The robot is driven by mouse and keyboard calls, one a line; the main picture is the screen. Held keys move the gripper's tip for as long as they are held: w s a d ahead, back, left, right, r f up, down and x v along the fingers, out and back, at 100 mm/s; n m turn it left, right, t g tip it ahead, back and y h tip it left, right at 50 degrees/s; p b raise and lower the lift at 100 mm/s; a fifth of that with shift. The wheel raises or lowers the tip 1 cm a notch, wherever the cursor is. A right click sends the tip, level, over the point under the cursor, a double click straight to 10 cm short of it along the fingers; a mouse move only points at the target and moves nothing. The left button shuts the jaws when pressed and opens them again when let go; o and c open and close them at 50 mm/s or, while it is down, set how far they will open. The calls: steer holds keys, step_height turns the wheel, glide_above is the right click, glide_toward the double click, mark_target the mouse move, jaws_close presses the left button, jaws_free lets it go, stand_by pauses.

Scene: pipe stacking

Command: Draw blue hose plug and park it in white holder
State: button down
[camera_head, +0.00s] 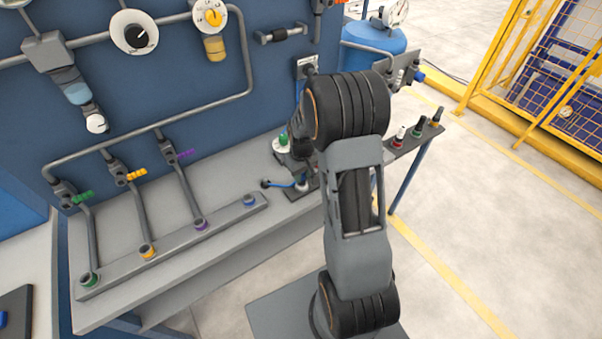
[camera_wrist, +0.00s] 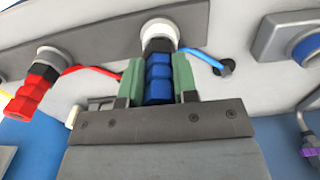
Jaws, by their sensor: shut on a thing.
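My gripper (camera_wrist: 158,82) is shut on the blue plug (camera_wrist: 158,84), a ribbed body with a dark collar, its green fingers on both sides. The plug's collar end is at a white ring-shaped holder (camera_wrist: 160,28) on a grey strip. I cannot tell how deep it sits. The blue hose (camera_wrist: 203,59) leads right to a dark hole in the panel. In the head view the blue hose (camera_head: 284,185) lies on the bench, left of the arm, which hides the plug and most of the gripper.
A blue-centred socket (camera_wrist: 310,46) is at right. In the head view, several plugs stand on the strip (camera_head: 405,143) at right. The bench rail (camera_head: 175,240) has coloured ports.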

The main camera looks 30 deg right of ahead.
steer(key=c, duration=0.8)
jaws_free()
step_height(320, 180, up, 14)
steer(key=shift+b, duration=0.3)
steer(key=s+a+r+t, duration=0.2)
steer(key=s+a, duration=0.3)
steer(key=s, duration=0.3)
steer(key=s+a+r+m+t, duration=0.1)
steer(key=s+a, duration=0.3)
steer(key=s, duration=0.4)
steer(key=shift+a+r+t, duration=0.35)
steer(key=shift+r+t, duration=0.15)
steer(key=shift+r, duration=0.2)
steer(key=shift+c, duration=0.5)
